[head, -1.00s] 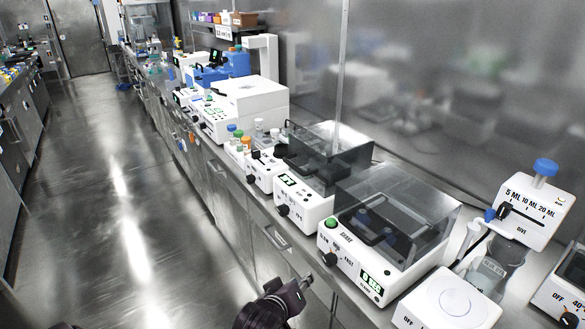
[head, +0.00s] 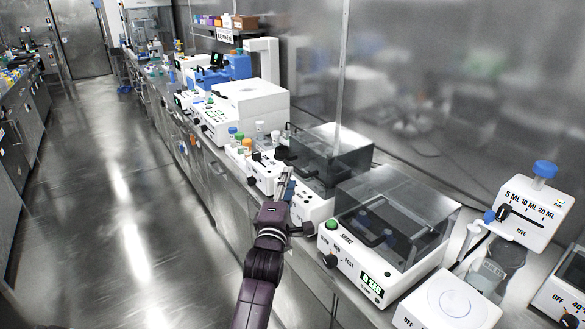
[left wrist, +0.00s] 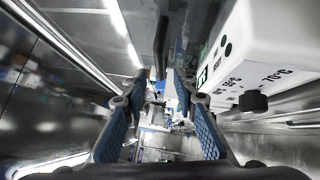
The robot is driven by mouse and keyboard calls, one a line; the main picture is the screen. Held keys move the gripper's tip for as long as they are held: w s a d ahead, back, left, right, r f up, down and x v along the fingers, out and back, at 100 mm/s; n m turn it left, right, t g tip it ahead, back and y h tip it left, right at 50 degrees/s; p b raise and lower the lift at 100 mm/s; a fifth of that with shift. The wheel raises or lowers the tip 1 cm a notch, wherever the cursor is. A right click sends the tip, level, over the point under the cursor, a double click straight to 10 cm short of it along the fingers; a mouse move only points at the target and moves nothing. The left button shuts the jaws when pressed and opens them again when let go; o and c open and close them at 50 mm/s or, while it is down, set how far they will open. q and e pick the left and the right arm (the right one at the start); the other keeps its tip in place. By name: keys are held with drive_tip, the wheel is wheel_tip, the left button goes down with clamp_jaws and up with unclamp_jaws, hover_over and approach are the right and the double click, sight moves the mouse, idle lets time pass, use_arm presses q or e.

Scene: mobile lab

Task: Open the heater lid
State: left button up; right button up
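The heater (head: 312,207) is a white box in the middle of the bench, under a smoky see-through lid (head: 345,150). The lid appears down. My left gripper (head: 285,180) is in front of the heater and covers part of its front panel. In the left wrist view, the heater (left wrist: 275,40) is at the upper right, with temperature marks and a black knob (left wrist: 253,101). My left gripper (left wrist: 163,92) shows its two blue-padded fingers apart there, with nothing held between them. The lid is not clear in that view. My right gripper is not in view.
A shaker (head: 350,255) with its own clear lid stands to the right of the heater. Several capped bottles (head: 240,140) stand to the left. A dosing device (head: 530,212) is at the far right. The aisle floor (head: 120,200) is open.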

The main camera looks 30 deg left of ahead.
use_arm(q)
drive_tip(key=x, duration=0.6)
clamp_jaws()
idle(0.3)
